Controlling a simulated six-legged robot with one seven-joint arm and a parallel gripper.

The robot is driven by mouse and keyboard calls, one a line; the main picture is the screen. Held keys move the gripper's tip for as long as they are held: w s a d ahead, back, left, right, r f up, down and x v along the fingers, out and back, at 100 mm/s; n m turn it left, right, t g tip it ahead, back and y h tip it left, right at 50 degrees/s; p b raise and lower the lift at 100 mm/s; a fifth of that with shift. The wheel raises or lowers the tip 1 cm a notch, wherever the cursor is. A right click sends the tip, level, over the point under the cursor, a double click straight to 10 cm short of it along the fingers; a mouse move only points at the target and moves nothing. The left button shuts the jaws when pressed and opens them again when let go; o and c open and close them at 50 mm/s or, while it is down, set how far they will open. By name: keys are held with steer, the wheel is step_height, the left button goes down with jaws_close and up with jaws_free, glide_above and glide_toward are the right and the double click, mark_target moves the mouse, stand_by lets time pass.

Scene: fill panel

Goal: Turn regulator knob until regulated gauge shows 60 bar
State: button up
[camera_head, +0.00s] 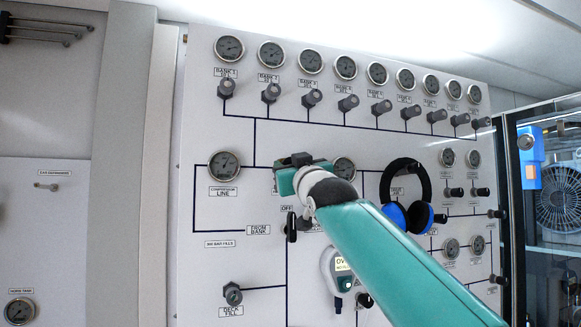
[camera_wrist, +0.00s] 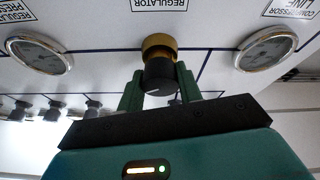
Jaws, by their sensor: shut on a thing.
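The regulator knob (camera_wrist: 160,75) is a black knob with a brass collar, under the REGULATOR label in the wrist view, which is upside down. My gripper (camera_wrist: 160,88) has its two green fingers on either side of the knob and is shut on it. In the head view my gripper (camera_head: 294,162) is against the panel and hides the knob. The regulated pressure gauge (camera_wrist: 39,53) is at the left of the wrist view; it also shows in the head view (camera_head: 344,168), partly behind my arm. Its reading is too small to tell.
The compressor line gauge (camera_head: 224,166) is on the knob's other side. A row of bank gauges (camera_head: 310,61) and valve knobs (camera_head: 312,97) runs above. Blue headphones (camera_head: 407,195) hang to the right, and a handheld meter (camera_head: 337,270) hangs below my arm.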

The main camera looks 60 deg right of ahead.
steer(key=o, duration=0.9)
steer(key=shift+o, duration=0.2)
steer(key=shift+s+a, duration=0.1)
steer(key=v, duration=1.3)
steer(key=shift+a+f, duration=0.2)
steer(key=shift+s, duration=0.1)
stand_by(1.0)
